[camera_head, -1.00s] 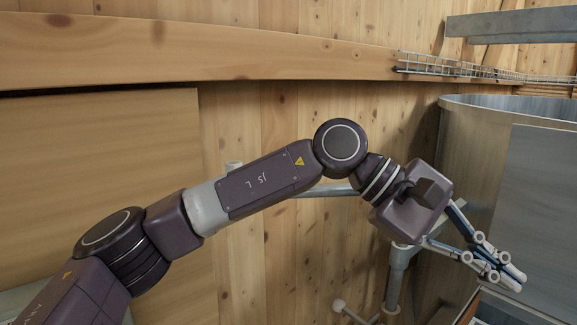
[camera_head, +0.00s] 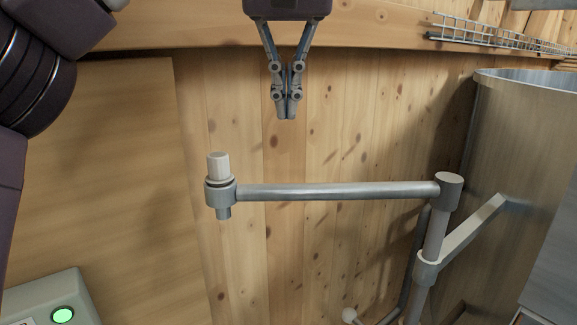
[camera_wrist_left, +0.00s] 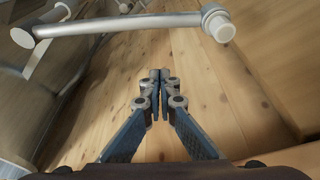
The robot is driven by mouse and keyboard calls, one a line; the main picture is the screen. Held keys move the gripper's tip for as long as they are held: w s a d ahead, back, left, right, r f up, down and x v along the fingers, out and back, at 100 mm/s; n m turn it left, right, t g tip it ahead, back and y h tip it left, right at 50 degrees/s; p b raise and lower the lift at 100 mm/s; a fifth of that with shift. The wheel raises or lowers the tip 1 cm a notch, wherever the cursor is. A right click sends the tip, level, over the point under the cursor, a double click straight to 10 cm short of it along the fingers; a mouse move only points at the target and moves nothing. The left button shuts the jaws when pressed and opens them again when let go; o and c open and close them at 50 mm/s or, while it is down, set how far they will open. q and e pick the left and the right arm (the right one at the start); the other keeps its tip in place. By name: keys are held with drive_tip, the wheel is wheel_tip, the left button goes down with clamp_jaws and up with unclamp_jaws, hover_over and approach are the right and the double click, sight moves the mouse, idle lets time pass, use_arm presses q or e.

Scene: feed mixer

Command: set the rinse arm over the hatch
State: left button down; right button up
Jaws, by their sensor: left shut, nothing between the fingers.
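The rinse arm (camera_head: 335,191) is a grey horizontal tube. Its right end is on an upright post (camera_head: 436,235) beside the tank, and its left end carries a collar with a pale upright knob (camera_head: 218,166). My left gripper (camera_head: 287,115) points down at the top middle, shut and empty. In the picture it is above the tube and right of the knob, apart from both. In the left wrist view the gripper (camera_wrist_left: 160,75) is shut below the rinse arm (camera_wrist_left: 120,24) in the picture. I cannot make out the hatch. My right gripper is not in view.
A large metal tank (camera_head: 525,170) stands at the right, with a bracket (camera_head: 470,232) running to the post. A wooden plank wall (camera_head: 330,130) is behind. A pale box with a green lit button (camera_head: 62,314) is at lower left. A wire tray (camera_head: 490,38) runs upper right.

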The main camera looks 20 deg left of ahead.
use_arm(q)
drive_tip(key=b+x, duration=0.1)
drive_tip(key=x, duration=0.8)
drive_tip(key=s, duration=0.1)
drive_tip(key=s+f, duration=0.1)
drive_tip(key=s+d, duration=0.1)
drive_tip(key=shift+s+f+p, duration=0.3)
drive_tip(key=shift+s+p, duration=0.05)
drive_tip(key=shift+w, duration=0.1)
drive_tip(key=shift+d, duration=0.1)
